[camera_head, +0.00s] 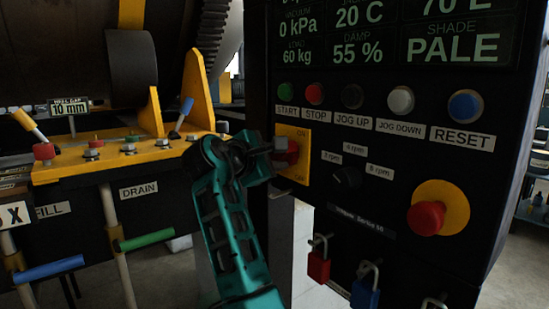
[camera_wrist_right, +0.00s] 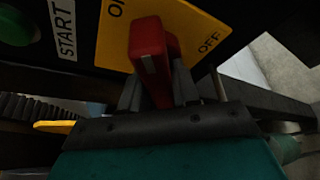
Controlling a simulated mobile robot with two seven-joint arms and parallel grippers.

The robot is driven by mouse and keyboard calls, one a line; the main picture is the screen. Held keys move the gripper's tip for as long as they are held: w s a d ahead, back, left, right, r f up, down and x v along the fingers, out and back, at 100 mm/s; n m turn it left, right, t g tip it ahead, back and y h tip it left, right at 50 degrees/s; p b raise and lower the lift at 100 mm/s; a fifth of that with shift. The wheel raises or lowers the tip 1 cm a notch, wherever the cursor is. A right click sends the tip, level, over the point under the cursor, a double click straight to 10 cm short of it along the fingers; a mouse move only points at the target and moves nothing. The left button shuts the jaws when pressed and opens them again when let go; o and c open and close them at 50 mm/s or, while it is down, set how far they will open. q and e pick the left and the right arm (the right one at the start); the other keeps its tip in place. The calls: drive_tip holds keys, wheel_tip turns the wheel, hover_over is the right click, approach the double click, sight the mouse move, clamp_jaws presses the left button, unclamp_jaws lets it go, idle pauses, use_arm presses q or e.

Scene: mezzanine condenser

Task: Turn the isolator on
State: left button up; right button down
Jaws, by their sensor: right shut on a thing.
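The isolator is a red handle (camera_head: 291,152) on a yellow plate (camera_head: 303,139) marked ON at the top and OFF at the bottom, at the left edge of the dark control panel. My right gripper (camera_head: 280,152) is shut on the handle. In the right wrist view the red handle (camera_wrist_right: 148,48) stands between my grey fingers (camera_wrist_right: 157,88), with the yellow plate (camera_wrist_right: 186,28) behind it. A pale mark shows on the handle. I cannot tell exactly which label the handle points to. My left gripper is not in view.
The panel carries a row of buttons above, including the green START button (camera_head: 286,90), a speed knob (camera_head: 347,177) and a red emergency stop (camera_head: 427,217). Padlocks (camera_head: 318,265) hang below. Left of my arm are a yellow bench (camera_head: 70,172) with levers and drain handles.

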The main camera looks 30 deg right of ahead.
drive_tip(key=shift+n+g, duration=0.3)
drive_tip(key=shift+n, duration=0.2)
drive_tip(key=shift+f, duration=0.1)
drive_tip(key=c, duration=0.9)
unclamp_jaws()
drive_tip(key=v, duration=1.3)
drive_tip(key=shift+d+r+b, duration=0.1)
drive_tip(key=shift+r+b, duration=0.1)
drive_tip(key=shift+b, duration=0.15)
